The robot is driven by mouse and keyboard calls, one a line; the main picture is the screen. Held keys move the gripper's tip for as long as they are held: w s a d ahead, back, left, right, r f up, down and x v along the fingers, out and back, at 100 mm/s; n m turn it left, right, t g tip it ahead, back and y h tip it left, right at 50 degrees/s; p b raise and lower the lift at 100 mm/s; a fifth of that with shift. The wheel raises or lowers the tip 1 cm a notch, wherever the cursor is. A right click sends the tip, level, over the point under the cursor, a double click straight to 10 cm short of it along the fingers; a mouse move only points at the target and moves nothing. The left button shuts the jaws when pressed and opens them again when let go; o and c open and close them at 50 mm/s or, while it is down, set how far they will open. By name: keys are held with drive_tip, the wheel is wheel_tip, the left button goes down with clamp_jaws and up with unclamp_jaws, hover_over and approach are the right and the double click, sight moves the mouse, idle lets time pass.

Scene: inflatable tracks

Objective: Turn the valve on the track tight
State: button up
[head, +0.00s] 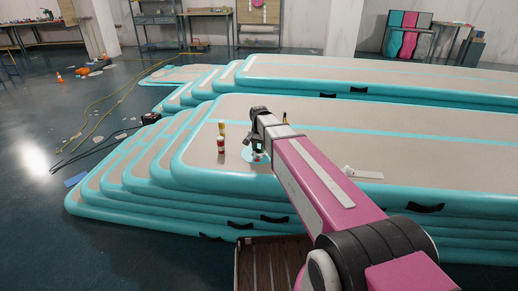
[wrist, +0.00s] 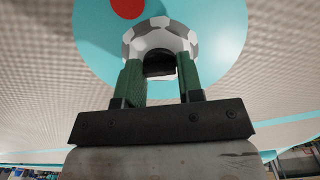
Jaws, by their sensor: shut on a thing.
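The valve (wrist: 160,38) is a round grey-and-white knob on a turquoise round patch (wrist: 90,35) of the pale track top. In the wrist view, the two green-padded fingers of my gripper (wrist: 160,85) are shut on the valve, one on each side. A dark hollow shows between the fingertips. In the head view my gripper (head: 257,150) points down onto the upper track (head: 330,112), near its front left corner. It hides most of the valve there; the patch (head: 247,154) shows around it.
A red-and-white bottle (head: 221,145) and a yellowish one (head: 221,127) stand left of my gripper. A dark bottle (head: 285,117) stands behind my arm. A white item (head: 362,173) lies to the right. More stacked tracks (head: 380,75) lie behind.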

idle(0.3)
drive_tip(key=o, duration=0.9)
drive_tip(key=shift+r, duration=0.1)
wheel_tip(320, 180, up, 11)
drive_tip(key=shift+f, duration=0.15)
drive_tip(key=shift+s, duration=0.1)
